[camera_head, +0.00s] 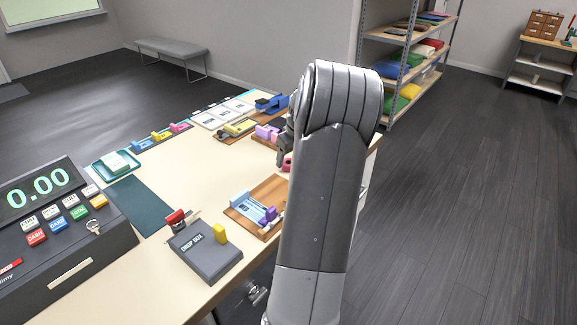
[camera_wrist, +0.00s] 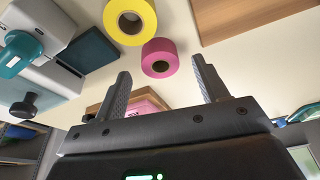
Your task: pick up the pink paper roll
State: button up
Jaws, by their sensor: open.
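In the head view my gripper (camera_head: 281,156) is mostly hidden behind my arm. A small pink patch (camera_head: 287,162) shows just below it, probably the same roll, largely covered by my arm.
A yellow roll (camera_wrist: 130,20) sits close beside the pink one. A teal and white device (camera_wrist: 28,62) is at left. On the counter (camera_head: 160,200) stand a wooden tray (camera_head: 238,212), a drop box (camera_head: 205,250) and a cash register (camera_head: 65,235). A shelf rack (camera_head: 408,70) stands behind.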

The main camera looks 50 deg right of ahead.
jog(key=shift+x, duration=0.9)
jog(key=c, duration=1.1)
